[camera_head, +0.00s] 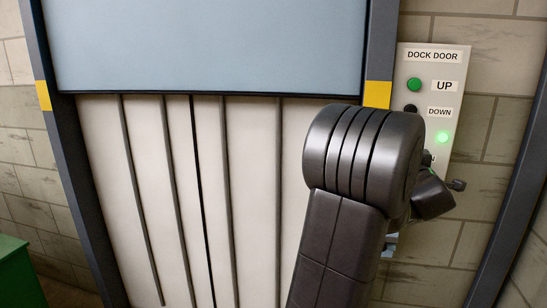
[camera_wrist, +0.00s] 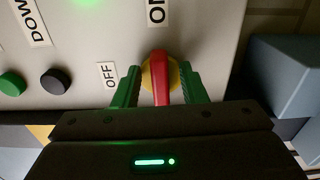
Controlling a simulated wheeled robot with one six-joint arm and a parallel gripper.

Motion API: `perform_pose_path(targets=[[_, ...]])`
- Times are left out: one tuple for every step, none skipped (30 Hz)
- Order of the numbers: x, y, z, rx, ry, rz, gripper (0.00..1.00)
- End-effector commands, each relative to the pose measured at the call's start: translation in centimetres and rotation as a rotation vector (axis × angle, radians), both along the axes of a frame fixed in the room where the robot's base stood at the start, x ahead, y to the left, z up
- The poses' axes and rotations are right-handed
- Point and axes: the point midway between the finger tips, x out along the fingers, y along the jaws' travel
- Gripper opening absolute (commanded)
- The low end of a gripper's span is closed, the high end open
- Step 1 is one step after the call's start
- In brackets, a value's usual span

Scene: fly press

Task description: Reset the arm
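The dock door control panel (camera_head: 449,72) is on the wall at the right in the head view. It has a green UP button (camera_head: 414,85), a black DOWN button (camera_head: 411,108) and a lit green lamp (camera_head: 443,137). In the wrist view, a red switch handle (camera_wrist: 161,83) sits on a yellow round base (camera_wrist: 147,78) near an OFF label (camera_wrist: 107,74). My gripper (camera_wrist: 158,72) has its green fingers on either side of the handle, with gaps visible between. My arm hides the switch in the head view.
A grey-blue door panel (camera_head: 205,45) covers the upper opening, with pale strips (camera_head: 255,190) below it. Dark posts with yellow marks frame the opening. A green box (camera_head: 18,275) stands at lower left. A blue-grey block (camera_wrist: 285,85) shows at right in the wrist view.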

Motion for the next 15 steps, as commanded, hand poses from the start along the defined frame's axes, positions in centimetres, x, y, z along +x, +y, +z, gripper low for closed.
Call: perform_pose_path(targets=[[-0.11,0.01,-0.08,-0.042,0.009,-0.001,0.38],[-0.12,0.02,-0.04,-0.069,0.016,-0.001,0.38],[-0.13,0.03,0.01,-0.105,0.023,0.0,0.38],[-0.13,0.03,0.05,-0.133,0.03,0.0,0.38],[-0.12,0.04,0.09,-0.16,0.036,0.0,0.38],[-0.13,0.05,0.14,-0.195,0.045,0.0,0.38],[-0.13,0.05,0.18,-0.222,0.051,0.0,0.38],[-0.13,0.05,0.21,-0.247,0.058,-0.001,0.38],[-0.13,0.06,0.26,-0.28,0.066,-0.001,0.38],[-0.14,0.07,0.3,-0.304,0.072,-0.001,0.38],[-0.14,0.08,0.33,-0.328,0.078,-0.001,0.38],[-0.13,0.09,0.37,-0.356,0.084,-0.001,0.38],[-0.13,0.09,0.4,-0.376,0.089,-0.001,0.38],[-0.13,0.1,0.42,-0.394,0.093,-0.001,0.38],[-0.13,0.11,0.45,-0.416,0.1,-0.001,0.38]])
